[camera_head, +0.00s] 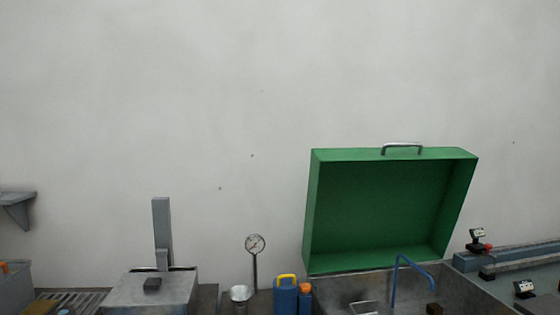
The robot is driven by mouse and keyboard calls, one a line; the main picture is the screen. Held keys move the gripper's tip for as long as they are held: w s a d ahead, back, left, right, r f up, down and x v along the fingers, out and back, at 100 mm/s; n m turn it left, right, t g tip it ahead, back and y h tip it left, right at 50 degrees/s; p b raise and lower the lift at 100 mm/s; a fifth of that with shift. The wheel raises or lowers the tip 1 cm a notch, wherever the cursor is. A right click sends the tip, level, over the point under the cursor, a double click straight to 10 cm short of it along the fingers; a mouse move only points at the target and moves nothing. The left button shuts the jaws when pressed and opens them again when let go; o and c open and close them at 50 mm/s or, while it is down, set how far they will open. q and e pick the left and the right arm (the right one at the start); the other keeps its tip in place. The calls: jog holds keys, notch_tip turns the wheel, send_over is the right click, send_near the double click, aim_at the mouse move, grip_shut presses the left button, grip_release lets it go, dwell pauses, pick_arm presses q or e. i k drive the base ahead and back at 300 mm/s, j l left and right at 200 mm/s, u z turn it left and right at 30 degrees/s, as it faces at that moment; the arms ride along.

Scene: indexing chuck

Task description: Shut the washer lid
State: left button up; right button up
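The washer lid (382,209) is green and box-shaped, and it stands open, tilted up behind the washer. A metal handle (402,147) sits on its upper edge. The washer's grey metal basin (345,286) is below the lid, cut off by the bottom of the picture. A blue bent spout (399,270) rises from the basin. Neither of my grippers shows in the head view.
Left of the basin stand a blue container with a yellow handle (286,295), a dial gauge on a post (255,245) and a metal cup (240,294). A grey box (152,287) with an upright post is further left. A blue-grey rail machine (520,256) is at right.

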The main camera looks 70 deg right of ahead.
aim_at(366, 206)
jog(key=z, duration=2.95)
jog(key=i+l, duration=0.1)
jog(key=l, duration=0.5)
jog(key=i+l, duration=0.1)
jog(key=l, duration=0.5)
